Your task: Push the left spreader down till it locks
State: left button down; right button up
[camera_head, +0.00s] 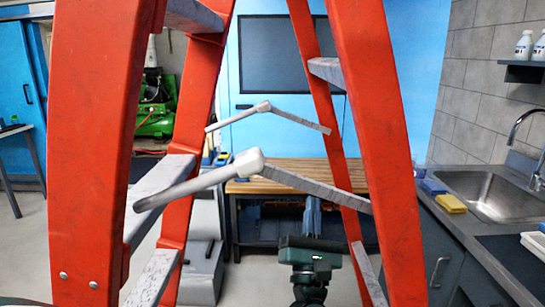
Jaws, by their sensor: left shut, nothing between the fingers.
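An orange stepladder with two light grey hinged spreaders fills the view. The nearer spreader (315,188) runs between the near rails. Its pale hinge (249,163) stands higher than both ends, so it is bent upward. The farther spreader (300,120) is bent upward the same way, with its hinge (263,107) raised. I cannot tell which one is called left. My left gripper (312,243) appears as a dark green shape low in the middle, below the nearer spreader and apart from it. It is shut and empty; its fingertips are hard to make out. My right gripper is not in view.
The ladder's thick near rails (95,150) and (375,150) flank the opening, with grey steps (165,185) at the left. A wooden-topped bench (300,172) stands behind. A counter with a sink (495,195) is at the right. Open space lies above the nearer hinge.

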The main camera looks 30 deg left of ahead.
pick_arm(q)
jog(key=a+r+n+g+y, duration=0.4)
jog(key=n+g+y, duration=0.4)
jog(key=n, duration=0.8)
jog(key=shift+w+a+r+n+y+b, duration=0.25)
jog(key=shift+n+y+b, duration=0.2)
jog(key=shift+y, duration=0.45)
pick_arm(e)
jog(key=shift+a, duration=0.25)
